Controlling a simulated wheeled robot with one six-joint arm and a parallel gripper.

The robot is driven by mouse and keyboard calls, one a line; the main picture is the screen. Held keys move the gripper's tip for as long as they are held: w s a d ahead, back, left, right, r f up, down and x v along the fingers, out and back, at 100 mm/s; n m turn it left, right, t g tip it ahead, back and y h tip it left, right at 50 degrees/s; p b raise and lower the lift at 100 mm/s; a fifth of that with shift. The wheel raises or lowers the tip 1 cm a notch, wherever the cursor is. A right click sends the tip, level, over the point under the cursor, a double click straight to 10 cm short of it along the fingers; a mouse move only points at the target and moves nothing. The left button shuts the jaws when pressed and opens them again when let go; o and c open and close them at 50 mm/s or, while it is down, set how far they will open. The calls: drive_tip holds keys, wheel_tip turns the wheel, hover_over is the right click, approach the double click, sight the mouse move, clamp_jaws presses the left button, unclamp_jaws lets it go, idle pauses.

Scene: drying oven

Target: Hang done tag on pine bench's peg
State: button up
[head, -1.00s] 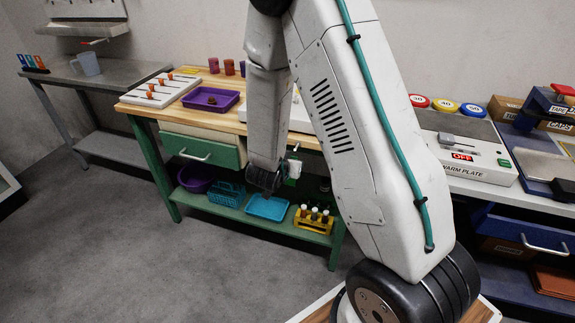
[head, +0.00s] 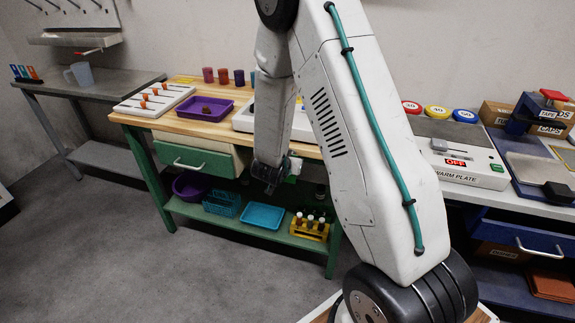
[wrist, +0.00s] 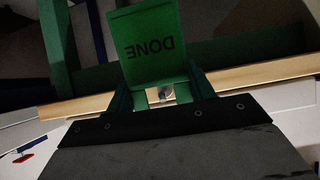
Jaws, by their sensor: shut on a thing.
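The done tag (wrist: 148,45) is a green plate with dark DONE lettering, upside down in the wrist view. My gripper (wrist: 160,92) is shut on its near end. In the head view my gripper (head: 272,178) hangs at the front of the pine bench (head: 222,128), below the top's edge, with a bit of green beside it. The bench has a pale wood top and green legs; its wood edge (wrist: 265,73) crosses the wrist view behind the tag. A small round metallic piece shows between the fingers; I cannot tell whether it is the peg. No peg is clear in the head view.
On the bench stand a purple tray (head: 204,108), a white rack (head: 155,101) and several cups. A blue tray (head: 262,216) and yellow bottle rack (head: 310,226) sit on its lower shelf. A warm plate (head: 455,152) stands right. Floor at left is clear.

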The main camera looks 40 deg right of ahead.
drive_tip(key=shift+w+d, duration=0.45)
drive_tip(key=shift+d, duration=0.2)
drive_tip(key=shift+w+d+f, duration=0.35)
drive_tip(key=shift+f, duration=0.1)
drive_tip(key=o, duration=1)
